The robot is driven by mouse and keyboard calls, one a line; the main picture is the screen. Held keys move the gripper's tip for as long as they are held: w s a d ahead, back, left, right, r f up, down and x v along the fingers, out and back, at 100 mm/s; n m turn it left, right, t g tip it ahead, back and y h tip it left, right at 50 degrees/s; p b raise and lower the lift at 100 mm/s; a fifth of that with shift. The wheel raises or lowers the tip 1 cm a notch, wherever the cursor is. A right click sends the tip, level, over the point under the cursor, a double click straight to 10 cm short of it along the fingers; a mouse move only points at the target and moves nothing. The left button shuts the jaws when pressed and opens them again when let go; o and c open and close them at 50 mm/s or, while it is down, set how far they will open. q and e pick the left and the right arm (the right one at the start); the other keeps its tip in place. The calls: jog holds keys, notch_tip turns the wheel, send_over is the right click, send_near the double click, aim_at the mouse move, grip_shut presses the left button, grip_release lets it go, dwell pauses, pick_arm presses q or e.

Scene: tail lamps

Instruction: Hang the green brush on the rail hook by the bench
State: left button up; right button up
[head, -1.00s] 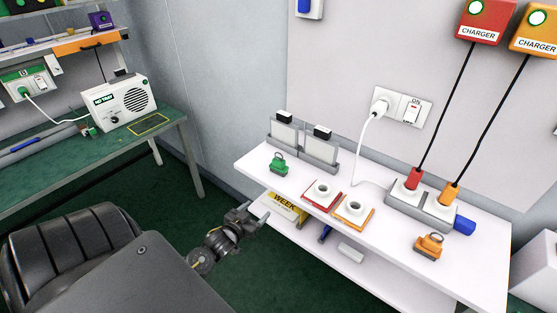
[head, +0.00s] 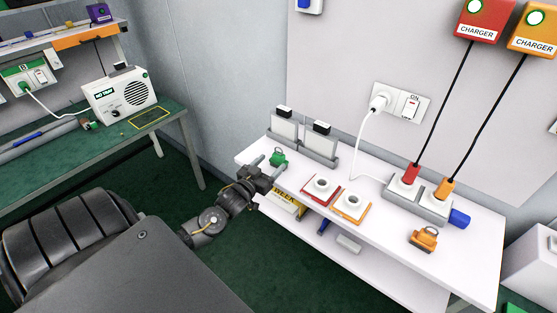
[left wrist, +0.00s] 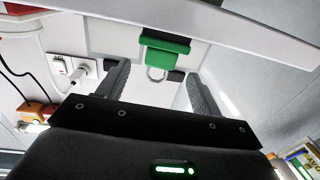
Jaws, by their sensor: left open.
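A small green piece with a grey loop (head: 278,158) stands on the white shelf (head: 385,215), near its left end. I cannot tell whether it is the brush. In the head view, my left gripper (head: 270,167) is open at the shelf's left front edge, its fingers pointing at the green piece. In the left wrist view, the green piece (left wrist: 166,46) shows ahead between the two open fingers (left wrist: 160,84), with nothing gripped. I cannot make out a rail hook by the green-topped bench (head: 100,148). My right gripper is out of view.
Two grey-framed holders (head: 302,140) stand just behind the green piece. Red (head: 320,188) and orange (head: 352,204) socket bases lie to its right. An orange looped piece (head: 424,238) sits farther right. A white radio (head: 119,98) stands on the bench. A black chair (head: 70,240) is front left.

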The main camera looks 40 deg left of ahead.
aim_at(276, 158)
pick_arm(q)
jog(key=shift+w+r, duration=0.1)
jog(key=shift+w, duration=0.05)
jog(key=w, duration=0.1)
jog(key=w+p, duration=0.1)
jog(key=w, duration=0.1)
jog(key=w+p, duration=0.1)
jog(key=w, duration=0.1)
jog(key=shift+a+f, duration=0.2)
jog(key=shift+a, duration=0.05)
jog(key=shift+s, duration=0.1)
jog(key=c, duration=1.1)
